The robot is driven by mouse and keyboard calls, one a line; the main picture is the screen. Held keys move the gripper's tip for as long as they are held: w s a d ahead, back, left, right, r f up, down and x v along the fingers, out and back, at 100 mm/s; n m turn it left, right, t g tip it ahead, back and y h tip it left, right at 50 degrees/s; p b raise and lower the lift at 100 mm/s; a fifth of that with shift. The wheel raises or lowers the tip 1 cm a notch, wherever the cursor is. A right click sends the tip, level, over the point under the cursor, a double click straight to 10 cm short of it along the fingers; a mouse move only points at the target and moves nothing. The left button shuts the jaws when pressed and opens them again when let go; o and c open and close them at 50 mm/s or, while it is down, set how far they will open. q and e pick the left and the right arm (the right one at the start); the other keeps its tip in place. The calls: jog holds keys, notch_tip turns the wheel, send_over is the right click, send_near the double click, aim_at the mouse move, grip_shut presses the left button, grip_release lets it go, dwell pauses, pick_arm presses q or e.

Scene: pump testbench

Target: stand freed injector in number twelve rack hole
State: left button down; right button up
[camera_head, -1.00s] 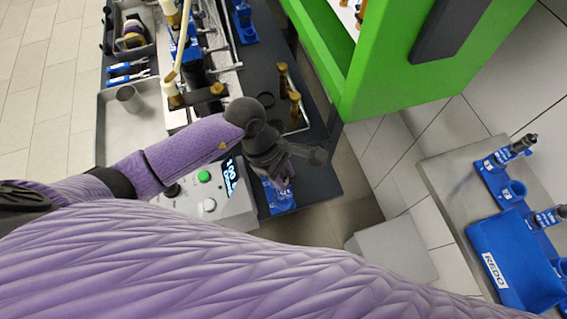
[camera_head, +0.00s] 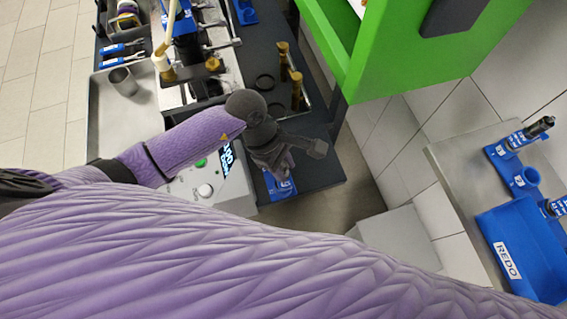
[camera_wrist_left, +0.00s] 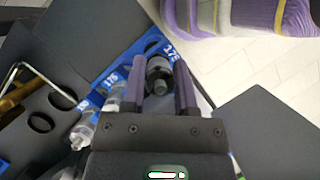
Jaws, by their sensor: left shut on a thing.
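My left gripper (camera_head: 282,172) is at the front right corner of the dark bench, over a small blue holder (camera_head: 281,187). In the left wrist view the two fingers (camera_wrist_left: 160,90) are shut on a dark grey injector (camera_wrist_left: 159,74), seen end-on with a round tip. The blue holder (camera_wrist_left: 148,42) with white number labels lies right by it; another grey injector-like part (camera_wrist_left: 97,115) stands beside. Whether the held injector is inside the holder or above it I cannot tell. A number twelve cannot be read. My right gripper is not in view.
A dark plate with round holes (camera_head: 265,82) and brass-coloured parts (camera_head: 296,88) stands behind the gripper. A control box (camera_head: 215,187) is left of it. The green frame (camera_head: 360,75) rises at the right. A side table (camera_head: 450,165) holds blue holders and a REDO bin (camera_head: 520,245).

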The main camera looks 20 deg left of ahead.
pick_arm(q)
jog(key=shift+f, duration=0.15)
dwell(0.8)
jog(key=shift+f+b, duration=0.45)
jog(key=shift+b, duration=0.15)
jog(key=c, duration=0.7)
grip_release()
jog(key=shift+o, duration=0.2)
jog(key=s+p+v, duration=0.1)
jog(key=p+v, duration=0.6)
jog(key=v, duration=0.4)
jog(key=shift+w, duration=0.5)
jog(key=shift+a, duration=0.1)
